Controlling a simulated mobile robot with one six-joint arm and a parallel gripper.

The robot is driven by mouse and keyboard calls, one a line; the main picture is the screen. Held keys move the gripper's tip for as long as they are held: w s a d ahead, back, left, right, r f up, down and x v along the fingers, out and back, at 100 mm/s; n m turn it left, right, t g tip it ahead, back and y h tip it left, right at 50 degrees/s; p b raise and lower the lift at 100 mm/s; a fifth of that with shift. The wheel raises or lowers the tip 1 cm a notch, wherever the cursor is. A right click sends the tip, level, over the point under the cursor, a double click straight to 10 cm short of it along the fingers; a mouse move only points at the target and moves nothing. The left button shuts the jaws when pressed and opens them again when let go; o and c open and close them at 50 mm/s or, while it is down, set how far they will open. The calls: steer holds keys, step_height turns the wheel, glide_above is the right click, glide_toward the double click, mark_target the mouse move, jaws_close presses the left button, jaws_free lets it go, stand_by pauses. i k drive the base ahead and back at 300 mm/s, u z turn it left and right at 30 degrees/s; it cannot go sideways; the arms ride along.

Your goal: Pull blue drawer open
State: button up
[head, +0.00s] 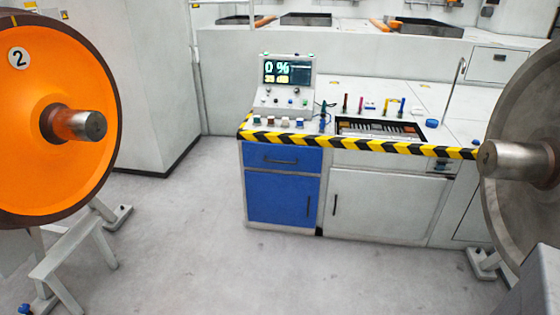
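The blue drawer (267,158) is in the upper part of the blue cabinet front, left of centre in the head view. It looks shut, flush with the front around it. It has a dark horizontal handle (281,162). Below it is a blue door (281,199) with a dark upright handle at its right side. My gripper does not show in this view.
An orange wheel (35,130) marked 2 stands on the left, and a grey wheel (500,195) on the right; both axle ends stick out inward. A workbench edge with yellow-black stripes (350,145) runs above the drawer. The grey floor (270,270) before the cabinet is clear.

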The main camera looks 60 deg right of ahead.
mark_target(292, 158)
steer(key=z, duration=0.4)
steer(key=i, duration=1.1)
steer(key=u, duration=0.05)
